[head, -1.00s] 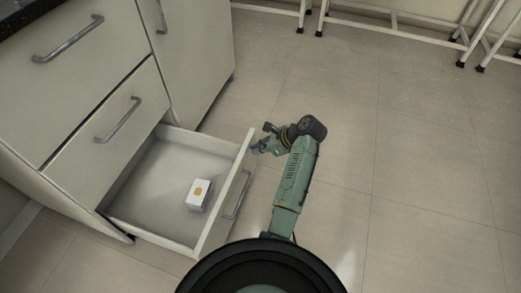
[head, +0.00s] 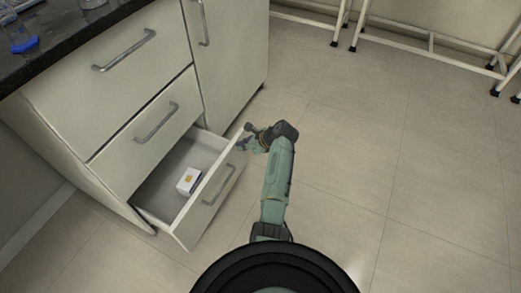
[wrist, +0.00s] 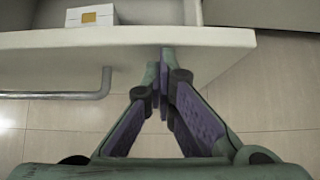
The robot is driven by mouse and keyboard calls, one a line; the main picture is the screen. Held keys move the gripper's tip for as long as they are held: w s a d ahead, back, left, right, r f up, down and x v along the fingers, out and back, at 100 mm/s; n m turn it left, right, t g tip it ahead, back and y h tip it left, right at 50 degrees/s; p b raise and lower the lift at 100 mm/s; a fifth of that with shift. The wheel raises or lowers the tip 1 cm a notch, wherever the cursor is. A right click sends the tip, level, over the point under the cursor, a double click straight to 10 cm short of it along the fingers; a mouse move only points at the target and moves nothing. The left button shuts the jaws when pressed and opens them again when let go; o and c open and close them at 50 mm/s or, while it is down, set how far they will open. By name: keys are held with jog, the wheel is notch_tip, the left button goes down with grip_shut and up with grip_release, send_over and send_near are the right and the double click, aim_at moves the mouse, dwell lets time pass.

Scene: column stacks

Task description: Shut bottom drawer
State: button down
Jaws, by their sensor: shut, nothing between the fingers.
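The bottom drawer (head: 208,203) is partly open, pulled out from the white cabinet. Its front panel with a grey bar handle also shows in the wrist view (wrist: 45,58). A small white box with a yellow square (head: 187,181) lies inside the drawer; its face shows in the wrist view (wrist: 91,16). My gripper (head: 245,138) is at the far end of the drawer front, on its outer side. In the wrist view my gripper (wrist: 164,58) is shut and empty, its fingertips at the front panel near the panel's right end, right of the handle.
The middle drawer (head: 140,150) and top drawer (head: 95,45) above are shut. A dark countertop (head: 70,38) holds blue-tinted glassware. White-framed tables (head: 430,45) stand along the back wall. The tiled floor to the right is clear.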

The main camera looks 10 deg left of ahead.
jog(key=w+a+b, duration=0.2)
jog(key=w+a, duration=0.1)
jog(key=a, duration=0.6)
jog(key=w+a+b, duration=0.3)
jog(key=a, duration=0.7)
jog(key=shift+w+a, duration=0.2)
jog(key=shift+r, duration=0.1)
